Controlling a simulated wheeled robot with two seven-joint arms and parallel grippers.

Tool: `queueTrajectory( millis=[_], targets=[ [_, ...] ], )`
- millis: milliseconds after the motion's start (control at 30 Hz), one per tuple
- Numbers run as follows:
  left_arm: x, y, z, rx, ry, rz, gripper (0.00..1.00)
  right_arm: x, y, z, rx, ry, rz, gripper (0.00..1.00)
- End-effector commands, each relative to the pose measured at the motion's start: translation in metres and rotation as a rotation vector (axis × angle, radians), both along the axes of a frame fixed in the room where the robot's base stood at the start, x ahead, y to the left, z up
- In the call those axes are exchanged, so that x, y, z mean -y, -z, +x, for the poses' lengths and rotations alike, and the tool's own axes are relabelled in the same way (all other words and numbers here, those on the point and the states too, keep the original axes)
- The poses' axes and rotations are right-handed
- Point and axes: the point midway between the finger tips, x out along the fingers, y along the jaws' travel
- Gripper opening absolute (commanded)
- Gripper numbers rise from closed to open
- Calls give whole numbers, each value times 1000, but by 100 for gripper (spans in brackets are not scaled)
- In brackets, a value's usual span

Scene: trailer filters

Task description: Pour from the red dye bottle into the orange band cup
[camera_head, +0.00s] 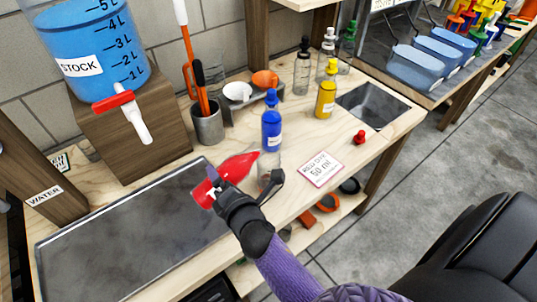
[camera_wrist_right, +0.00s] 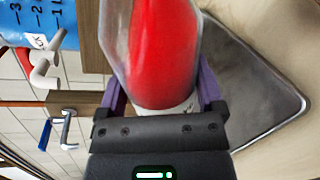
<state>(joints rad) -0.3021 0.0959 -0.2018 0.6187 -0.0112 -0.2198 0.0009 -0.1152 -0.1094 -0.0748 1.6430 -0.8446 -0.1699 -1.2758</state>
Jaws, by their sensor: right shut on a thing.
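My right gripper (camera_head: 222,190) is shut on the red dye bottle (camera_head: 236,169), which is tipped well over, its narrow end toward the right, above the bench. In the right wrist view the bottle (camera_wrist_right: 165,50) lies between my purple fingers, with red liquid inside a clear wall. A clear vessel (camera_head: 265,172) stands just beyond the bottle's narrow end, partly hidden by my gripper. I cannot make out an orange band on it, nor any liquid leaving the bottle. My left gripper is not in view.
A blue bottle (camera_head: 271,122) stands close behind the clear vessel. A yellow bottle (camera_head: 326,92), a loose red cap (camera_head: 360,137) and a "RED DYE 50 ml" card (camera_head: 320,169) are to the right. A grey tray (camera_head: 125,245) lies left, before the stock tank (camera_head: 85,45).

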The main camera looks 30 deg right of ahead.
Motion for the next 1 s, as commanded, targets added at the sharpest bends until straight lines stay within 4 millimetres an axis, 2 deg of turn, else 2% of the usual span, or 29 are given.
queueTrajectory(
  millis=[1000],
  targets=[
    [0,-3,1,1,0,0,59,-2,-1,0,-1,-1,62,0]
  ],
)
